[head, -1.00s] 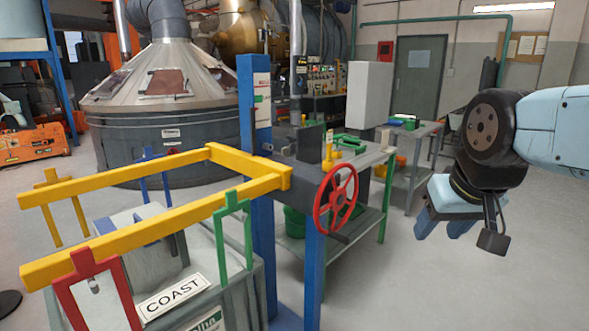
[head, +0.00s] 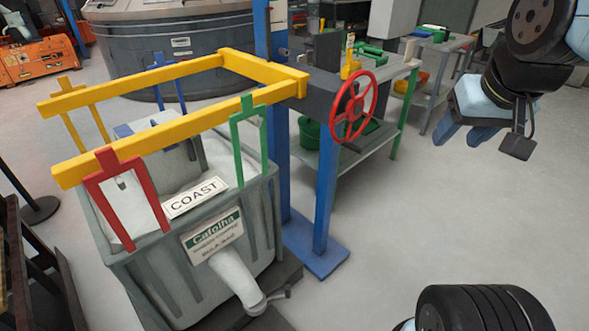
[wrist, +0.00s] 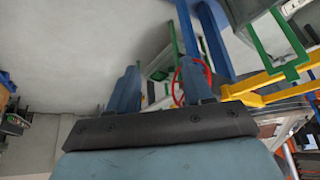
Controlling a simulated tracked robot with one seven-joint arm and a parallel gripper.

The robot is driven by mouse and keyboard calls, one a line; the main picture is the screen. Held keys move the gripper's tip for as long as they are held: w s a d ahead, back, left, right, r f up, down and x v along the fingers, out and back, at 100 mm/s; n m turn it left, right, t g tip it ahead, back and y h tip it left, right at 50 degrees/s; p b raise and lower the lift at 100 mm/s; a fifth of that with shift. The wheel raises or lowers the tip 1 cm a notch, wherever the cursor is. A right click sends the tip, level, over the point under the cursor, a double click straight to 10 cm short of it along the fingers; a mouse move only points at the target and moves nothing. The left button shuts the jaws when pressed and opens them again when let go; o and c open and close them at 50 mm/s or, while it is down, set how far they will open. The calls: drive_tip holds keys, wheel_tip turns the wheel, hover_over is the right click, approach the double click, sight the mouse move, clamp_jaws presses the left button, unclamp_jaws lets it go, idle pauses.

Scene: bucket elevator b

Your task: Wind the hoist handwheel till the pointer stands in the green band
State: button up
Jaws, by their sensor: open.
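The red hoist handwheel (head: 355,104) stands upright on the dark beam housing of a blue post frame (head: 324,200) in the head view. Its handle juts out at the lower right. My gripper (head: 459,139) is right of the wheel, apart from it, with blue fingers spread and empty, pointing down. In the wrist view the fingers (wrist: 160,68) are also apart, and the handwheel (wrist: 176,84) shows partly behind the right-hand finger. The post's upper part is cut off at the top. I cannot make out the pointer or the green band.
A yellow lifting frame (head: 150,132) reaches left from the post over a grey bulk bag (head: 150,275) marked COAST, with coloured loops. A workbench (head: 340,165) stands behind the wheel. The floor (head: 430,220) right of the post is clear.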

drive_tip(key=w+a+f+m+g+y, duration=0.4)
drive_tip(key=w+a+f+g+y, duration=0.1)
drive_tip(key=w+a+f+g, duration=0.3)
drive_tip(key=m+t+y, duration=1)
drive_tip(key=m+t, duration=0.9)
drive_tip(key=m, duration=0.7)
approach(354, 147)
drive_tip(key=x, duration=0.7)
drive_tip(key=f+x, duration=0.1)
drive_tip(key=x, duration=0.2)
drive_tip(key=shift+w, duration=0.55)
drive_tip(key=shift+c, duration=0.2)
drive_tip(key=shift+d, duration=0.1)
clamp_jaws()
drive_tip(key=shift+w+r, duration=0.1)
